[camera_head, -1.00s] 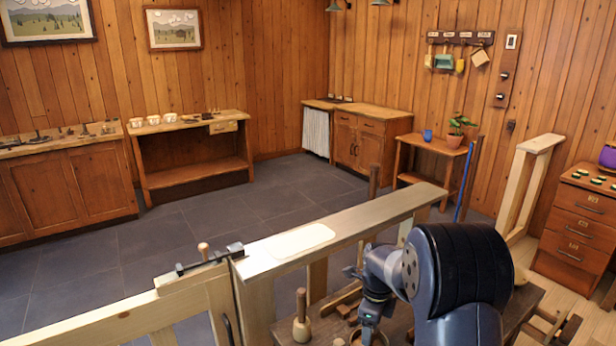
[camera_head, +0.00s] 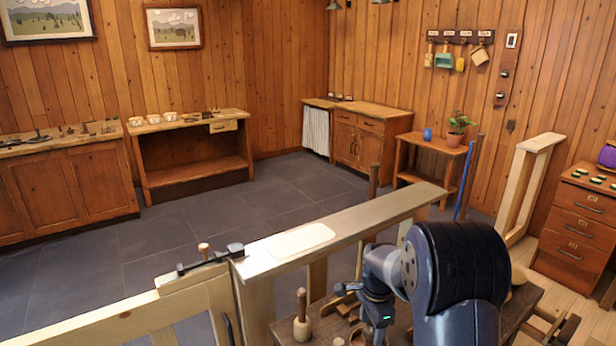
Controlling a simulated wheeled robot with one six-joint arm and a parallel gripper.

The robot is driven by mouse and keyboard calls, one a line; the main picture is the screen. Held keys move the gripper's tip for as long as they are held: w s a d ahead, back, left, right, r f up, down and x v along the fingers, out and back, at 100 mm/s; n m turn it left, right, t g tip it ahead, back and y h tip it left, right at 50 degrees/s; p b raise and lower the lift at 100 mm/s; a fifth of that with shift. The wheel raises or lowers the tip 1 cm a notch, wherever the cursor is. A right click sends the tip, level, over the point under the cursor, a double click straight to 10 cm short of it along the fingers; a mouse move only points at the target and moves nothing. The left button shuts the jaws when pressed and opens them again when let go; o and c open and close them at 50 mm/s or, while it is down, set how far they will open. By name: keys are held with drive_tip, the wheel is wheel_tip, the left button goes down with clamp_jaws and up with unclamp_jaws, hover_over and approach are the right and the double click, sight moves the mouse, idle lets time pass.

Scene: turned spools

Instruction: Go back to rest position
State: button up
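My arm (camera_head: 455,265) is folded low at the lower right, in front of a wooden half-wall. My gripper end points down at the bottom of the picture, where a wrist part (camera_head: 378,312) with a small green light shows. The fingers are cut off by the lower edge or hidden, so I cannot see what they hold. A low workbench (camera_head: 515,310) lies under and beside the arm.
A half-wall with a flat wooden top (camera_head: 375,215) and a pale board (camera_head: 304,240) runs in front. A wooden mallet (camera_head: 302,325) stands left of my wrist. A gate (camera_head: 120,325) with a dark latch (camera_head: 210,260) is at left. Open tiled floor (camera_head: 190,240) lies beyond.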

drive_tip(key=n, duration=0.5)
drive_tip(key=shift+p, duration=0.35)
drive_tip(key=shift+n+p, duration=0.35)
drive_tip(key=shift+n, duration=1.85)
